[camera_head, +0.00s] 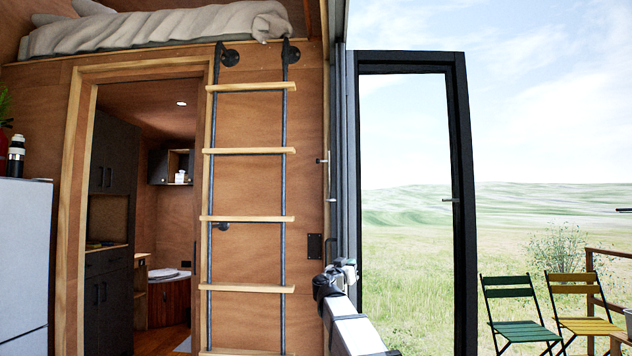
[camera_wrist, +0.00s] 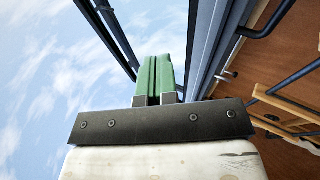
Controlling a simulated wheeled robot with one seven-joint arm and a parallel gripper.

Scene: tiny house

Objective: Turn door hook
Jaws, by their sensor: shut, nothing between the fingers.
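My gripper (camera_wrist: 156,62) has green fingers that lie together, shut and empty, pointing up in the wrist view. In the head view my arm reaches up beside the dark frame of the glass door, and the fingers cannot be made out there. A small metal fitting (camera_head: 322,161) sticks out by the door frame (camera_head: 352,190), above my arm; it may be the door hook. A similar small fitting (camera_wrist: 229,74) shows right of my fingers in the wrist view, apart from them. A small handle (camera_head: 450,200) is on the open glass door panel (camera_head: 462,190).
A ladder (camera_head: 248,219) leans on the wooden wall, left of my arm. A fridge (camera_head: 22,260) stands at the far left. Outside are a green chair (camera_head: 517,308) and a yellow chair (camera_head: 582,305). The doorway outside is open.

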